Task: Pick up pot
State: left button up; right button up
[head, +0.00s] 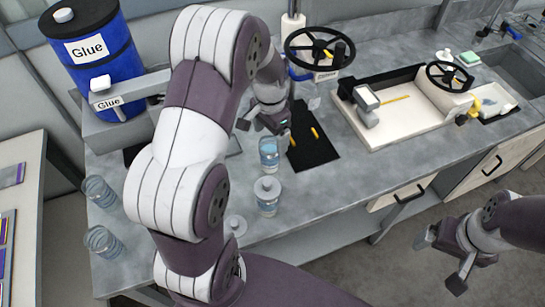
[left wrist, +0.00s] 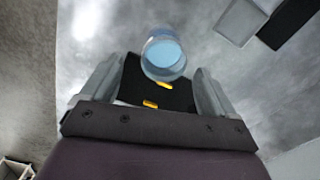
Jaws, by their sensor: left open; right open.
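A small clear pot (head: 269,157) with blue contents stands on the grey bench at the left edge of a black mat (head: 318,150). In the left wrist view the pot (left wrist: 164,56) shows just beyond the fingertips, between their lines and apart from them. My left gripper (head: 264,127) is open and empty, pointing down just behind the pot in the head view. It also shows in the left wrist view (left wrist: 152,82). My right gripper (head: 443,260) is open and empty, over the floor in front of the bench.
A lidded clear jar (head: 267,197) stands close in front of the pot. Two clear cups (head: 103,242) stand at the bench's left end. A blue glue drum (head: 95,55), a handwheel (head: 320,48) and a cream tray (head: 410,128) are around. Yellow pieces lie on the mat.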

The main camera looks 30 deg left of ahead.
aim_at(270, 146)
pick_arm(q)
jog(key=f+p, duration=0.1)
jog(key=f, duration=0.1)
jog(key=f+p, duration=0.1)
jog(key=f, duration=0.2)
jog(key=shift+w+a, duration=0.1)
jog(key=shift+a, duration=0.1)
jog(key=shift+w+f, duration=0.15)
jog(key=shift+f, duration=0.4)
jog(key=shift+r, duration=0.1)
jog(key=c, duration=1.4)
jog(key=shift+c, duration=0.2)
